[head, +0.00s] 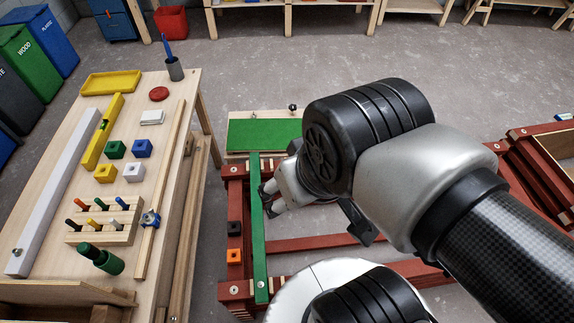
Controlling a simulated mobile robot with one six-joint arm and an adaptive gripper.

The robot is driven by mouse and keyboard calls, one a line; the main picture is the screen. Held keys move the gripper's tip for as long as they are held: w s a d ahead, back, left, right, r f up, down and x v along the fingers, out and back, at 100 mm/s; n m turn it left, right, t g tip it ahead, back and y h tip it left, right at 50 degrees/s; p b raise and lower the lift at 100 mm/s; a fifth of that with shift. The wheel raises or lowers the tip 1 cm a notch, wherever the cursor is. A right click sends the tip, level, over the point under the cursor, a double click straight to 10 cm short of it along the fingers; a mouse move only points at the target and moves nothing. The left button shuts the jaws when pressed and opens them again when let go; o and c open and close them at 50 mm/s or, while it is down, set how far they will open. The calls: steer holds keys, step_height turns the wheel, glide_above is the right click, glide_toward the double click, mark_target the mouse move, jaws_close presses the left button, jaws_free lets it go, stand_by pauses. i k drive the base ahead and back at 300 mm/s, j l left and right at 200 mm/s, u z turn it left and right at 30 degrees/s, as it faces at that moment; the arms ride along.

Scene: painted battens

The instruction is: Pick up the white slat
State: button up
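A long white slat (60,180) lies along the left part of the wooden workbench, with a small bolt-like piece at its near end. My gripper (268,198) is well to the right of it, over the red frame, at the right edge of a green slat (260,240). The green slat lies lengthwise on the red frame. The fingertips are partly hidden against the green slat, so I cannot tell whether they are open or shut, or whether they touch it.
The workbench (75,243) also holds a yellow level (103,130), a yellow tray (110,82), coloured blocks, a peg block (103,222) and a green bottle-like piece (101,259). Dark and orange blocks sit on the red frame (233,196). Bins stand at the far left. Grey floor is open behind.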

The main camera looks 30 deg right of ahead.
mark_target(30, 239)
steer(key=z, duration=2)
steer(key=u, duration=3.75)
